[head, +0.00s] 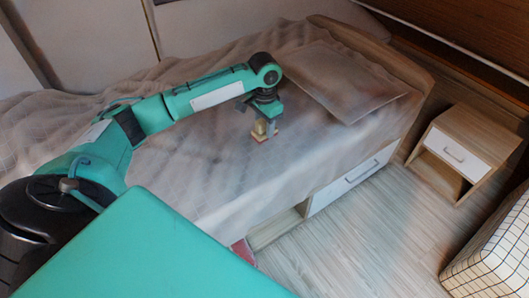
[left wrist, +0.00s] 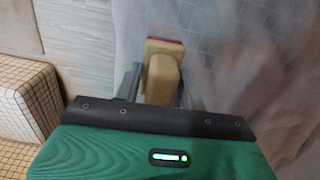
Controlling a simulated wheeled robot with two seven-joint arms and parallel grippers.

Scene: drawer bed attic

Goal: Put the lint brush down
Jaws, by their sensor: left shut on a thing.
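My left gripper (head: 264,128) is shut on the lint brush (head: 259,132), a small tan wooden piece with a reddish edge. The gripper points down over the bed (head: 190,160), near the bed's front side. In the left wrist view the brush (left wrist: 161,75) sits between the two fingers, its reddish edge at the far end. The bed cover lies beneath it; I cannot tell whether the brush touches the cover. My right gripper is not in view.
A pillow (head: 345,78) lies at the head of the bed. Below the bed is a white-fronted drawer (head: 352,180) and an open compartment (head: 277,229). A nightstand (head: 463,148) stands to the right, and a checked piece (head: 497,258) at lower right. Bare cover surrounds the brush.

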